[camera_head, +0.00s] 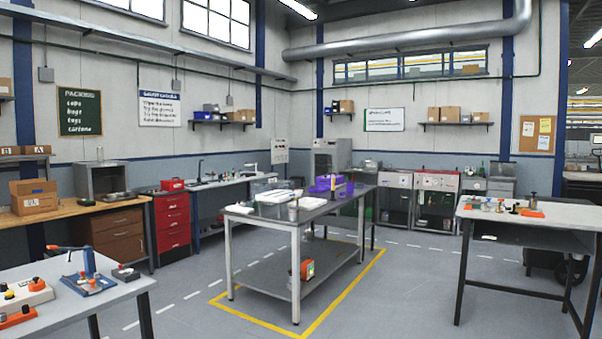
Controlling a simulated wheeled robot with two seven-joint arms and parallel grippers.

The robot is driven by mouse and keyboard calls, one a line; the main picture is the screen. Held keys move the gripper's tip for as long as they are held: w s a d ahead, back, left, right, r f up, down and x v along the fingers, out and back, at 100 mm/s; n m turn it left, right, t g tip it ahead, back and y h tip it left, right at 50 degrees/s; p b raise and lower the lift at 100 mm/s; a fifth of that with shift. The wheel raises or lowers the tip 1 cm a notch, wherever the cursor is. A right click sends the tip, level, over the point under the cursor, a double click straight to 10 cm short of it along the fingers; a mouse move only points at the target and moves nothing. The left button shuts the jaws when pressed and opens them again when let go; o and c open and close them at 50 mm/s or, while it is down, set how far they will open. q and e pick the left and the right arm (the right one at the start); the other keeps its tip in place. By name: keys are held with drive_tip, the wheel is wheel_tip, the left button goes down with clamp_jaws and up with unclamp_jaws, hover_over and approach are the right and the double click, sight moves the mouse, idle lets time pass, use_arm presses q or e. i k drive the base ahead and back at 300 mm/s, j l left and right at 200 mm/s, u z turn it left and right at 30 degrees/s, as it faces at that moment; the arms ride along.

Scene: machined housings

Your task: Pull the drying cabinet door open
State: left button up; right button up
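A tall pale metal cabinet (331,157) stands by the back wall, behind the central table. It has a darker front and looks like the drying cabinet, but no label is readable. Its lower part is hidden behind the table and the things on it. Its door looks shut, though it is too small to be sure, and I cannot make out a handle. Neither of my grippers is in view.
A central metal table (270,222) with white and purple trays stands inside a yellow floor outline. Worktables stand at front left (125,287) and right (545,226). A red drawer unit (172,222) is at left. Grey floor (425,285) is clear between the central and right tables.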

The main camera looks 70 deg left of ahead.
sight(314, 152)
drive_tip(key=u, duration=2.2)
drive_tip(key=i+l+z, duration=0.3)
drive_tip(key=i, duration=0.15)
drive_tip(key=i+l+z, duration=0.1)
drive_tip(key=i+z, duration=0.2)
drive_tip(key=i, duration=0.2)
drive_tip(key=i+l+z, duration=0.1)
drive_tip(key=i+z, duration=0.15)
drive_tip(key=i, duration=1.15)
drive_tip(key=i+u, duration=0.15)
drive_tip(key=i, duration=1.3)
drive_tip(key=i+u, duration=0.2)
drive_tip(key=i, duration=0.3)
drive_tip(key=i+u, duration=0.2)
drive_tip(key=i, duration=0.25)
drive_tip(key=i+l+u, duration=0.2)
drive_tip(key=i, duration=0.3)
drive_tip(key=i+u, duration=0.35)
drive_tip(key=i, duration=1.4)
